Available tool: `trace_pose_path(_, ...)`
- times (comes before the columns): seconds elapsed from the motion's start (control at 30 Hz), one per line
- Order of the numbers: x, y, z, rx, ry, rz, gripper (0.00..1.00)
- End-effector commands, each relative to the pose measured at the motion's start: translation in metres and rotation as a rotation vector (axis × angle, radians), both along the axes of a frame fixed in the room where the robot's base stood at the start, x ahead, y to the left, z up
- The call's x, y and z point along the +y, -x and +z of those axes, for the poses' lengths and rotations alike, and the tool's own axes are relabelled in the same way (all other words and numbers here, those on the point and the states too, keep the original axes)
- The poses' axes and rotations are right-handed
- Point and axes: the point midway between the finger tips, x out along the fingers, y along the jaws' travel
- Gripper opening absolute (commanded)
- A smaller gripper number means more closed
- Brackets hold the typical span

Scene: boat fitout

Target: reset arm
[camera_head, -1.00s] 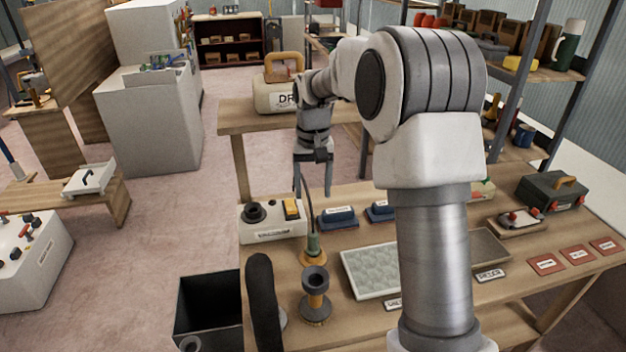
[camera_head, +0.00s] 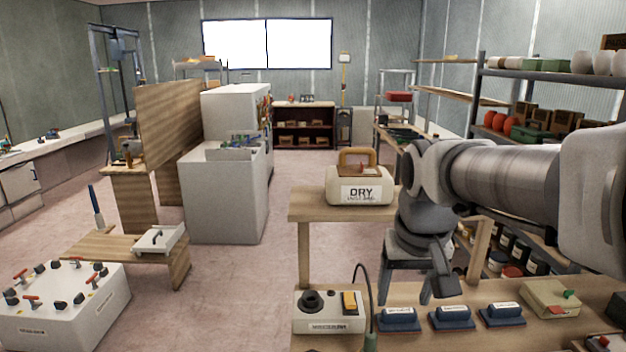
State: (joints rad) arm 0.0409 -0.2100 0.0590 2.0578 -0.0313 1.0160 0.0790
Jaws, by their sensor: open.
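My gripper (camera_head: 413,293) hangs at the end of my arm in the right half of the head view, with its fingers pointing down. The fingers are apart and nothing shows between them. It is in front of the raised shelf with the cream DRY case (camera_head: 358,186) and above the workbench (camera_head: 560,330). My arm reaches in from the right edge and covers part of the shelving behind it.
On the bench are a white box with a dark knob and yellow switch (camera_head: 330,312), several blue labelled blocks (camera_head: 452,317) and a beige box (camera_head: 550,299). A white valve console (camera_head: 65,305) stands at left. Pink floor (camera_head: 235,290) is clear between.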

Motion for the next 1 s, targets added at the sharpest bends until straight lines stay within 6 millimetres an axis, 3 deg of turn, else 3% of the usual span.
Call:
trace_pose_path(0.03,0.0,0.016,0.003,-0.026,0.0,0.004,0.68)
trace_pose_path(0.3,-0.001,0.086,-0.003,-0.134,-0.006,0.031,0.68)
trace_pose_path(0.5,-0.001,0.119,-0.015,-0.193,-0.013,0.046,0.68)
trace_pose_path(0.7,-0.001,0.13,-0.022,-0.213,-0.015,0.052,0.68)
trace_pose_path(1.0,-0.001,0.13,-0.022,-0.212,-0.015,0.053,0.68)
